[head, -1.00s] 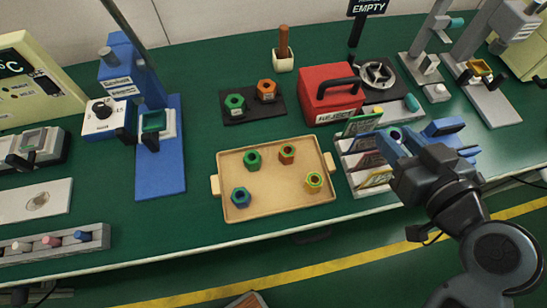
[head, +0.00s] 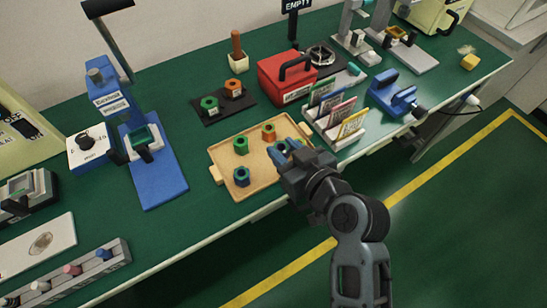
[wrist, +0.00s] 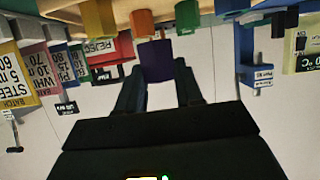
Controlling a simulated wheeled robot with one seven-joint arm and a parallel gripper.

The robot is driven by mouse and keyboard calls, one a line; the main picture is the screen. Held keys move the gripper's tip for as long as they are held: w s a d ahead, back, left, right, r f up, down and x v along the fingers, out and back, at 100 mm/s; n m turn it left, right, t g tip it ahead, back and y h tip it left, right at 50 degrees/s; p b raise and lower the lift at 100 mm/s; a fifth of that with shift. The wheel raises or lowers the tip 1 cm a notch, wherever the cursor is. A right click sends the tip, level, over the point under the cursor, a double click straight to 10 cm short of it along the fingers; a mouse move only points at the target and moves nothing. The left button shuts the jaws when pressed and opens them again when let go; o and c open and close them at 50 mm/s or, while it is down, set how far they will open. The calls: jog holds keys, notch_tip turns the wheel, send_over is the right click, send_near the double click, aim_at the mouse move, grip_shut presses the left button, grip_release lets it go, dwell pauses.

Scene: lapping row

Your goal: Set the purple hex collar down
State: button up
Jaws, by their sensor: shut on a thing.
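My gripper (head: 284,152) is over the right part of the tan tray (head: 254,194), with its blue fingers pointing away from me. In the wrist view it is shut on the purple hex collar (wrist: 157,62), which sits between the two fingers. The head view does not show the purple collar clearly. My gripper hides part of the tray's right side. I cannot tell how high the purple collar is above the tray.
A black mat (head: 224,111) behind the tray carries a green collar (head: 209,105) and an orange collar (head: 233,88). A red box (head: 285,80) stands behind. A white card rack (head: 336,136) is close on the right. A blue press (head: 150,160) stands left. The tray's front middle looks bare.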

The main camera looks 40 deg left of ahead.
aim_at(275, 171)
jog(key=shift+s+a+f, duration=0.15)
jog(key=shift+a+f, duration=0.25)
jog(key=shift+a, duration=0.15)
jog(key=shift+s+a+f, duration=0.15)
jog(key=shift+a+f, duration=0.2)
jog(key=shift+a, duration=0.15)
jog(key=shift+f, duration=1.9)
jog(key=shift+f, duration=0.25)
jog(key=o, duration=1)
jog(key=shift+r, duration=0.1)
jog(key=shift+o, duration=0.2)
jog(key=shift+r, duration=0.1)
jog(key=shift+d+r, duration=0.1)
jog(key=v, duration=1.1)
jog(key=shift+s+d+b, duration=0.25)
jog(key=shift+d+b, duration=0.05)
jog(key=shift+b, duration=0.1)
jog(key=shift+r, duration=0.1)
